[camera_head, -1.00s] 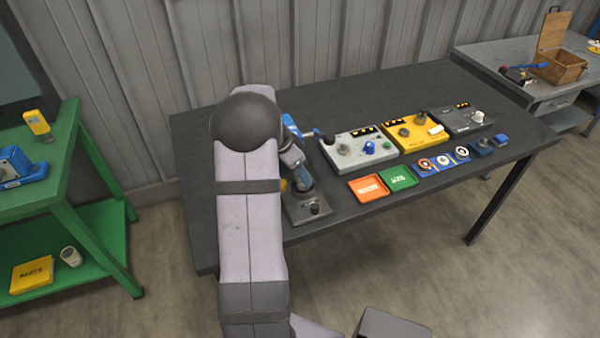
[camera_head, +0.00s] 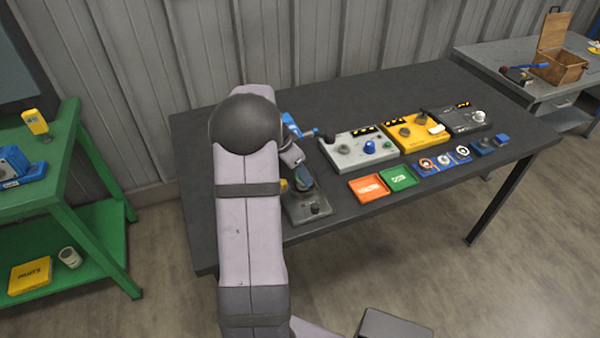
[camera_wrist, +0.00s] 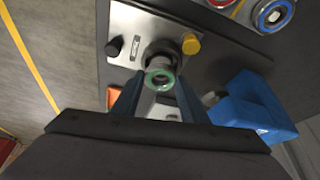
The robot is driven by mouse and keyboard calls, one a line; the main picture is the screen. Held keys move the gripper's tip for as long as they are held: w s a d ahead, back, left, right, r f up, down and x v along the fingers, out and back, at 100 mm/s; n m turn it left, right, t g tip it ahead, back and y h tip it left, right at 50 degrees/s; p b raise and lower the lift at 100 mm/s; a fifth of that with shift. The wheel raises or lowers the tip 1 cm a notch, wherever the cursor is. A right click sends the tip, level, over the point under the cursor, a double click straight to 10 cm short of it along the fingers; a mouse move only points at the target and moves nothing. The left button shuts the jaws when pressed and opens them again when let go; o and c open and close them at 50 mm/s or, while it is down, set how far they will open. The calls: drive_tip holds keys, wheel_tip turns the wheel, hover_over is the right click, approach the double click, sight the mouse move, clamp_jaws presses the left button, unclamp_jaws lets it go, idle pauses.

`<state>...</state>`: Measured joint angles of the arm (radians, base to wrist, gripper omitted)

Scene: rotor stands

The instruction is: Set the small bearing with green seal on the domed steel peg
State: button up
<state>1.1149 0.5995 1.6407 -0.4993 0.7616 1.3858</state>
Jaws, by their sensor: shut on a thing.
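The small bearing with green seal (camera_wrist: 160,79) is a ring with a pale green face, held between the fingertips of my gripper (camera_wrist: 157,88) in the wrist view. A steel peg (camera_wrist: 160,60) on a grey stand plate (camera_wrist: 134,22) shows just beyond the bearing. They overlap in this view, and I cannot tell whether the bearing is around the peg or above it. In the head view the same stand (camera_head: 306,209) is at the table's near left, with my gripper (camera_head: 303,184) over it. The bearing cannot be made out there.
A yellow knob (camera_wrist: 190,44) and a black knob (camera_wrist: 113,47) flank the peg. A blue fixture (camera_wrist: 252,110) is close on the right. Grey (camera_head: 352,154) and yellow (camera_head: 424,138) stands, an orange tray (camera_head: 368,188) and a green tray (camera_head: 398,177) lie to the right.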

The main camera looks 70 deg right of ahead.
drive_tip(key=shift+f+b, duration=0.85)
drive_tip(key=shift+b, duration=0.6)
idle(2.0)
drive_tip(key=o, duration=1.7)
drive_tip(key=shift+c, duration=0.2)
drive_tip(key=shift+r, duration=0.15)
wheel_tip(320, 180, up, 8)
drive_tip(key=p, duration=0.5)
drive_tip(key=shift+f, duration=0.2)
idle(0.3)
